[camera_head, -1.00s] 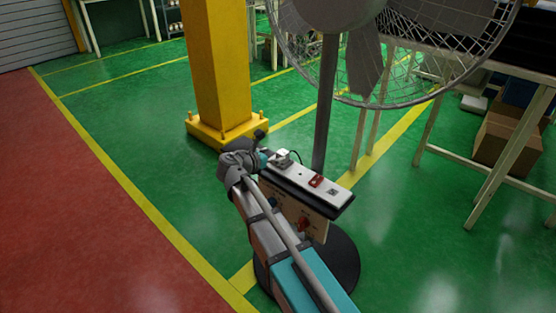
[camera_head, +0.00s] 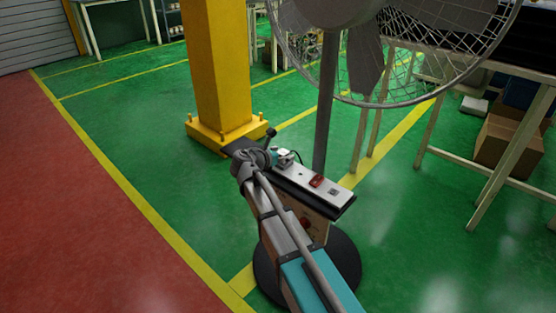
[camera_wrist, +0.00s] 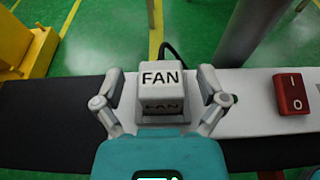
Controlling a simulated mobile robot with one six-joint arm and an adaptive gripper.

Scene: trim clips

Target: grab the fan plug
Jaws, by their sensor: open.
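The fan plug (camera_wrist: 162,78) is a white block marked FAN in the wrist view. It sits on a light power strip (camera_wrist: 250,103) with a dark cable behind it. My gripper (camera_wrist: 162,95) is open, with one finger on each side of the plug and a small gap visible on both sides. The gripper fingers are mostly hidden there by my wrist.
A red rocker switch (camera_wrist: 292,93) is on the strip to the right of the plug. A large caged fan (camera_head: 390,40) on a grey pole (camera_head: 325,110) stands just behind the strip. A yellow column (camera_head: 217,70) stands to the left.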

